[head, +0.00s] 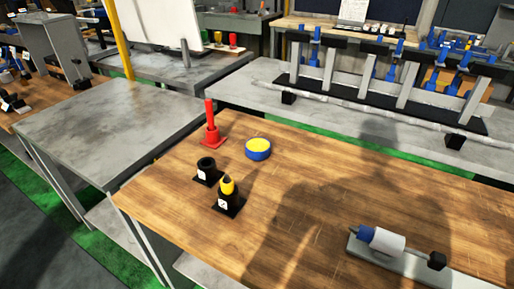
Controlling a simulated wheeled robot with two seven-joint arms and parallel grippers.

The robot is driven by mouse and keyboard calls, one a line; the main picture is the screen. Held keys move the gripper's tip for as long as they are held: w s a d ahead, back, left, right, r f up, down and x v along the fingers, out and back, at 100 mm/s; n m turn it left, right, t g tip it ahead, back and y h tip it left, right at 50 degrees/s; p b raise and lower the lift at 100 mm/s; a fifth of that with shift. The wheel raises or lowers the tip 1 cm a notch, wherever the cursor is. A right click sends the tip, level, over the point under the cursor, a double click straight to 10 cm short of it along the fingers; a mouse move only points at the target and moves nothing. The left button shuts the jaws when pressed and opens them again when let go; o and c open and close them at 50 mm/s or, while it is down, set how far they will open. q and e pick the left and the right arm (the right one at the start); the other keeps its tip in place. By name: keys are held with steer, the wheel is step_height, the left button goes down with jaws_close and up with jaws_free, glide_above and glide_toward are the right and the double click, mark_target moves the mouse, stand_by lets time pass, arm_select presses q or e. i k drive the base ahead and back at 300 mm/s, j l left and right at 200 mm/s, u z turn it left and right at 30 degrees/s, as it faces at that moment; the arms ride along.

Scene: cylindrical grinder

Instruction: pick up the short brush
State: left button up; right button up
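No object is clearly recognisable as a short brush at this size. On the wooden tabletop (300,190), a yellow, dark-tipped item (228,186) stands upright in a black holder (226,206) with a square base. Beside it, to the back left, is a second black holder (207,172), which looks empty. A red upright piece (210,122) on a red base stands behind them. To its right is a round blue tin (258,151) with a yellow top. Neither of my grippers is in view.
A grey fixture (430,267) with a white cylinder (384,241) sits at the table's front right. A bare grey metal table (110,115) is at left. A rack (395,80) with blue-handled tools stands behind. The middle of the wooden table is clear, under a shadow.

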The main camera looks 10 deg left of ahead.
mark_target(208, 104)
steer(key=i+j+z, duration=0.1)
steer(key=j+z, duration=0.3)
steer(key=j, duration=0.25)
steer(key=j+z, duration=0.4)
steer(key=j, duration=0.2)
steer(key=j+z, duration=0.4)
steer(key=j, duration=0.25)
steer(key=k, duration=0.05)
